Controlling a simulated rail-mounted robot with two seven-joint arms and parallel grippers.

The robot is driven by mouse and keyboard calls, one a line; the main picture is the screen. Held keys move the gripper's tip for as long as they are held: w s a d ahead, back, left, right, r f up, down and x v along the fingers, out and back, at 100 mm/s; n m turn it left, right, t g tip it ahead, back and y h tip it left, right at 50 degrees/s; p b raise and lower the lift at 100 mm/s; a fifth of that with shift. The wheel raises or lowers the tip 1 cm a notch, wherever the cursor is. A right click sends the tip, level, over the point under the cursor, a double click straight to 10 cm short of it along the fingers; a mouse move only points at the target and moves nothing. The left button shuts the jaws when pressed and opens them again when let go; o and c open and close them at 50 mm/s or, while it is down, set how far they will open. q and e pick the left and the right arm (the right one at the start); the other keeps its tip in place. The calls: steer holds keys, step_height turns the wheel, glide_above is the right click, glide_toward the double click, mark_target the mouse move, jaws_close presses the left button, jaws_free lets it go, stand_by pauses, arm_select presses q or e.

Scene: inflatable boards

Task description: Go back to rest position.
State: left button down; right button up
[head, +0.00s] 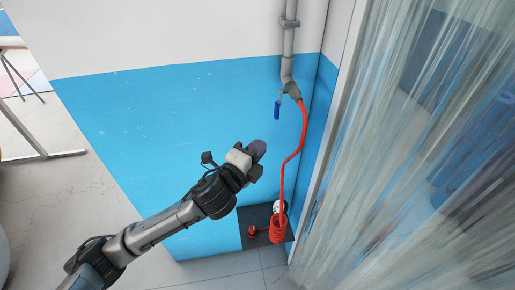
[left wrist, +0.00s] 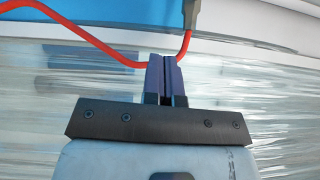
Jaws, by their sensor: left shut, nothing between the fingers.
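My left gripper (head: 258,148) is stretched out in front of the blue and white wall, to the left of a red hose (head: 303,135). In the left wrist view its two dark purple fingers (left wrist: 167,75) are together with nothing between them. The red hose (left wrist: 100,42) passes beyond the fingertips there; I cannot tell how far off it is. My right gripper is in neither view.
A translucent strip curtain (head: 410,150) hangs at the right. Grey floor (head: 75,195) is open at the left.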

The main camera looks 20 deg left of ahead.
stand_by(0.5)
arm_select(q)
steer(key=s+a+n+g+y, duration=0.3)
steer(key=s+a+n+y, duration=0.25)
steer(key=n, duration=0.85)
steer(key=s+f+n+g+h, duration=0.1)
steer(key=s+f+n+g, duration=0.7)
steer(key=s+f, duration=2.35)
step_height(320, 180, up, 20)
steer(key=s+m+g+p, duration=0.1)
steer(key=m+g+p, duration=0.1)
steer(key=p, duration=1.6)
steer(key=shift+s+m+g+p, duration=0.2)
steer(key=shift+m+g+p, duration=0.15)
steer(key=shift+g, duration=0.25)
steer(key=shift+f, duration=0.1)
